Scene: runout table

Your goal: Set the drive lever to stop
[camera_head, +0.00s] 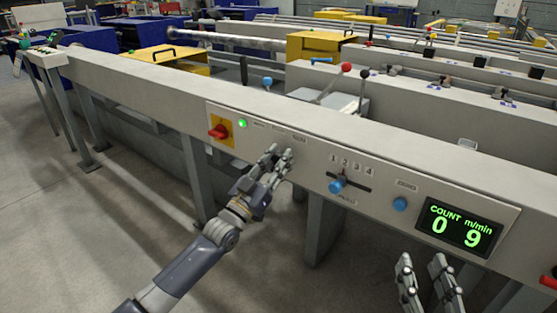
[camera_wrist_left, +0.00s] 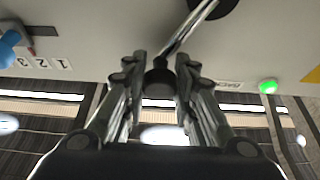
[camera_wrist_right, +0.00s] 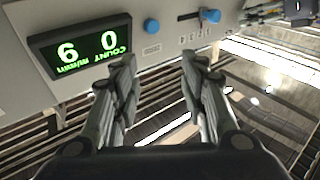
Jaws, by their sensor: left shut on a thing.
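The drive lever shows in the left wrist view as a chrome rod (camera_wrist_left: 184,34) with a dark knob (camera_wrist_left: 159,78). The rod slants from a round black base (camera_wrist_left: 212,6) at the top right down to the knob. My left gripper (camera_head: 279,154) is shut around the knob end, at the front panel (camera_head: 310,160). It also shows in the left wrist view (camera_wrist_left: 160,68). In the head view the fingers hide the lever. Small labels above it are too small to read. My right gripper (camera_head: 425,268) is open and empty, low in front of the panel, also in the right wrist view (camera_wrist_right: 160,68).
Left of the lever are a lit green lamp (camera_head: 242,124) and a red rotary switch (camera_head: 218,132). To its right are a blue slider knob (camera_head: 337,186) on a numbered slot, a blue button (camera_head: 400,204) and a display (camera_head: 459,228) reading COUNT 0 and 9 m/min.

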